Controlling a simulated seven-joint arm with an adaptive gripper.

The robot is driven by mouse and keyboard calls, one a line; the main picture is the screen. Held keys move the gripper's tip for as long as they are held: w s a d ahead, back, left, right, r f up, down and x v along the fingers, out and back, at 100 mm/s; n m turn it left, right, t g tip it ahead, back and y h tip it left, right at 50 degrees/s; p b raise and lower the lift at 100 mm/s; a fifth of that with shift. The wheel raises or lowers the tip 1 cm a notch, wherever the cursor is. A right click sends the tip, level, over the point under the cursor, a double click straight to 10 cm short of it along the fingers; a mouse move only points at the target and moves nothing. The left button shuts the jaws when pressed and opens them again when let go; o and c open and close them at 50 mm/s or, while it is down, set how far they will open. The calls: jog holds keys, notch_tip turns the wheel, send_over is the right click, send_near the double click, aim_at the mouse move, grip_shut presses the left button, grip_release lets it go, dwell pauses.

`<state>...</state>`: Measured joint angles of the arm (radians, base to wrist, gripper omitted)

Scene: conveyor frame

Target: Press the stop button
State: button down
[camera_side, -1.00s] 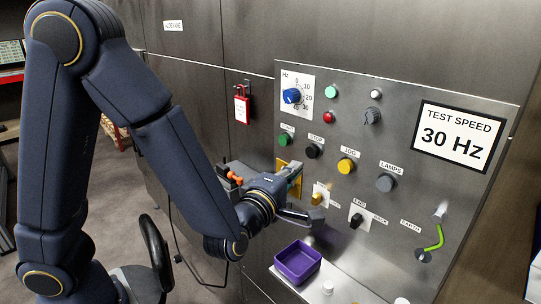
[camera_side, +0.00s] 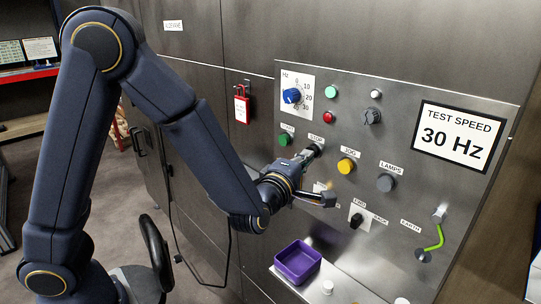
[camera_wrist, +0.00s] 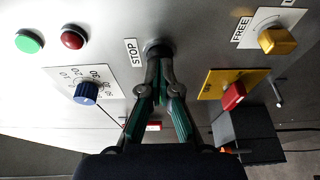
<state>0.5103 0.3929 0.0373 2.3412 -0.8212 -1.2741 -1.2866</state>
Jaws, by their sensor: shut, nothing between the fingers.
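The stop button (camera_wrist: 154,45) is a dark round button on the grey panel, beside the label STOP (camera_wrist: 131,52) in the wrist view. My gripper (camera_wrist: 160,58) is shut and empty, its fingertips right in front of the button and covering most of it. In the side view my gripper (camera_side: 316,149) points at the panel just below the STOP label (camera_side: 316,137) and hides the button. I cannot tell whether the tips touch the button or whether it is pushed in.
Close by on the panel are a green button (camera_side: 284,140), a yellow button (camera_side: 346,166) and a grey button (camera_side: 386,183). A red switch on a yellow plate (camera_wrist: 233,95) and a blue knob (camera_wrist: 86,93) flank the gripper. A purple tray (camera_side: 298,262) sits below.

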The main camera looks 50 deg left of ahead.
jog(key=shift+w, duration=0.45)
jog(key=shift+s, duration=2.8)
